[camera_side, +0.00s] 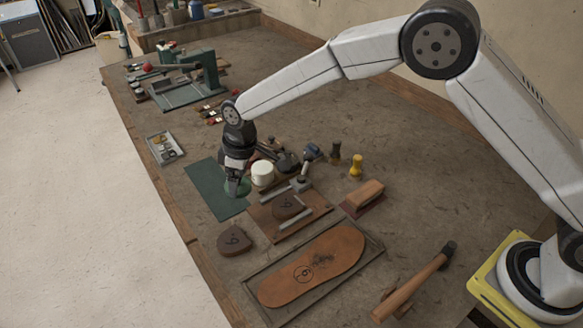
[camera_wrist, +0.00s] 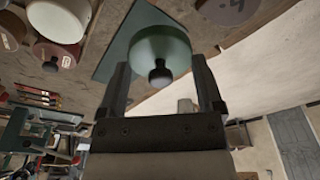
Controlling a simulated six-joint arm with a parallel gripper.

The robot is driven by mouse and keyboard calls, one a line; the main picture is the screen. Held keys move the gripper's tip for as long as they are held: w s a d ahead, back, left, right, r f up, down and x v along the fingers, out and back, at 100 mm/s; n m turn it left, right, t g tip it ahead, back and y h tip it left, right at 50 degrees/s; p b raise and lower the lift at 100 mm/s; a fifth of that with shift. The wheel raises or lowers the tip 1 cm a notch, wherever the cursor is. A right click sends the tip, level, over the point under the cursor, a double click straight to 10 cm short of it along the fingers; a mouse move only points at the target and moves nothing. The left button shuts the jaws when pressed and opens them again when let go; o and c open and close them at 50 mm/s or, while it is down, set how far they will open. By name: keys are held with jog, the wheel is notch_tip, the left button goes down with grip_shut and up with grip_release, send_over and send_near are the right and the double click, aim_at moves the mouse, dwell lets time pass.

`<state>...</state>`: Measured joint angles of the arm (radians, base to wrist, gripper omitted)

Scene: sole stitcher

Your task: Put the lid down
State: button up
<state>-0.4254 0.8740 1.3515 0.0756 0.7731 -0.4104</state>
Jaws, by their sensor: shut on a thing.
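The lid is a round green disc with a black knob (camera_wrist: 160,73), seen between my fingers in the wrist view. My gripper (camera_side: 236,190) is shut on the lid, one finger at each side of its rim; in the wrist view my gripper (camera_wrist: 160,75) shows both fingers. In the side view the lid (camera_side: 243,188) is partly hidden by my gripper. It is at or just above the dark green mat (camera_side: 209,190); I cannot tell whether it touches. The mat also shows behind the lid in the wrist view (camera_wrist: 118,52).
A pale round jar (camera_side: 262,174) stands close to the right of my gripper. A wooden board with clamp bars (camera_side: 265,222) and a dark heel piece (camera_side: 234,241) lie nearer the camera. A small grey tray (camera_side: 164,149) is to the left. The mat's left part is bare.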

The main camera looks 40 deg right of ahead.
send_over(228, 204)
jog(key=shift+s+d+f, duration=0.15)
jog(key=shift+f, duration=1.15)
jog(key=shift+s+d+f, duration=0.1)
jog(key=shift+d+f, duration=0.05)
jog(key=shift+f, duration=1.1)
jog(key=shift+f, duration=0.1)
jog(key=shift+w+a+f, duration=0.1)
jog(key=shift+w+f, duration=0.05)
jog(key=shift+f, duration=1.5)
jog(key=shift+f, duration=0.15)
jog(key=o, duration=1)
jog(key=shift+c, duration=0.2)
jog(key=r, duration=0.4)
jog(key=s+d+r, duration=0.1)
jog(key=r, duration=0.7)
jog(key=shift+s+d+r, duration=0.1)
jog(key=shift+s+d, duration=0.05)
